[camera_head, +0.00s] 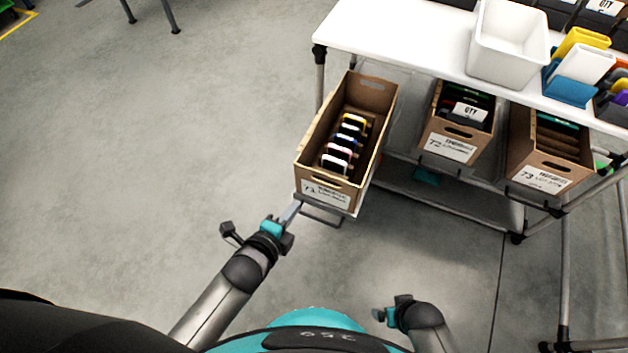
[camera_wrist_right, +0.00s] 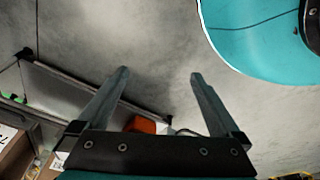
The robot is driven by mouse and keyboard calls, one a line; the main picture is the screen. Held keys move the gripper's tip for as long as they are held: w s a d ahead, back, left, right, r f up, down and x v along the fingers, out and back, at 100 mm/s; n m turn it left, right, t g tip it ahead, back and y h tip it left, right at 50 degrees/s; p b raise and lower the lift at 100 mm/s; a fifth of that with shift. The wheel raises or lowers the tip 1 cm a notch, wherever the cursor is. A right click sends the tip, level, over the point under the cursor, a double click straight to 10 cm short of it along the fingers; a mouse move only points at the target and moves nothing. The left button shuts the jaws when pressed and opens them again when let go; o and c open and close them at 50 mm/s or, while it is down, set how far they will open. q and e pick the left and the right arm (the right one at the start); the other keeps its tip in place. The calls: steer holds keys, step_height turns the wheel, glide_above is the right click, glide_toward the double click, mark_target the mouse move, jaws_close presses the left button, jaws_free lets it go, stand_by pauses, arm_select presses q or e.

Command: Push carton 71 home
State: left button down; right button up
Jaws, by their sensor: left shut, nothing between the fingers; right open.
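Carton 71 (camera_head: 326,193) is a brown open-topped box with a handle slot and a white label on its near end. It holds a row of dark items with coloured tops and sticks out toward me, well past cartons 72 (camera_head: 450,147) and 73 (camera_head: 540,178). My left gripper (camera_head: 294,209) is shut and empty, its fingertips close to the lower left corner of the carton's near end; I cannot tell whether they touch. My right gripper (camera_head: 385,314) is low in front of me, away from the cartons. In the right wrist view its two fingers (camera_wrist_right: 158,92) are apart with nothing between.
A white tabletop (camera_head: 400,45) stands above the cartons, bearing a white bin (camera_head: 507,45) and coloured bins (camera_head: 580,65). Rack posts and a lower shelf (camera_head: 440,200) lie to the right. The floor left of carton 71 is clear.

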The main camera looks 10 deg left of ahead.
arm_select(q)
steer(key=shift+b+x, duration=0.85)
steer(key=shift+x, duration=1)
steer(key=b, duration=0.4)
glide_toward(319, 174)
steer(key=s+f+x, duration=0.1)
steer(key=x, duration=0.4)
steer(key=shift+w+d+r+b, duration=0.15)
steer(key=shift+w+b, duration=0.35)
steer(key=shift+w, duration=0.55)
arm_select(e)
steer(key=w+a+r, duration=0.1)
steer(key=w+r, duration=0.2)
steer(key=r, duration=0.3)
steer(key=w+a+r+t, duration=0.1)
steer(key=w+r, duration=0.1)
steer(key=r, duration=0.5)
steer(key=shift+w+a+r+t, duration=0.15)
steer(key=shift+w+a+t, duration=0.15)
steer(key=shift+w, duration=0.1)
